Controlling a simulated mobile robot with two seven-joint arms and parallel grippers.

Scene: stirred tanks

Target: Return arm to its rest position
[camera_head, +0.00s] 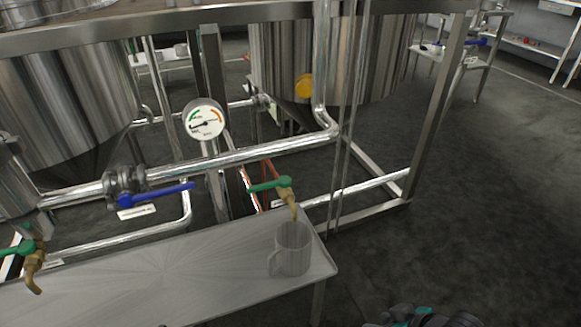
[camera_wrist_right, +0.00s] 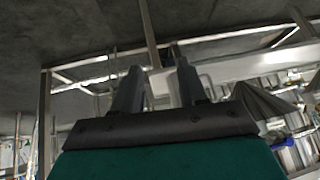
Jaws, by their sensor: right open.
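My right gripper (camera_wrist_right: 157,82) shows in the right wrist view with its two dark fingers apart and nothing between them. In the head view, dark and teal parts of my right arm (camera_head: 425,318) just enter at the bottom edge, well to the right of the metal bench and apart from it. A grey mug (camera_head: 293,250) stands upright on the bench's right end, with its handle to the left. A brass tap with a green lever (camera_head: 272,185) has its spout just over the mug. My left gripper is out of view.
The metal bench (camera_head: 150,275) runs along the front of the tank frame. A pipe with a blue-handled valve (camera_head: 155,196) and a round gauge (camera_head: 204,120) are behind it. A second green-levered tap (camera_head: 33,265) is at left. Open floor (camera_head: 480,200) lies right.

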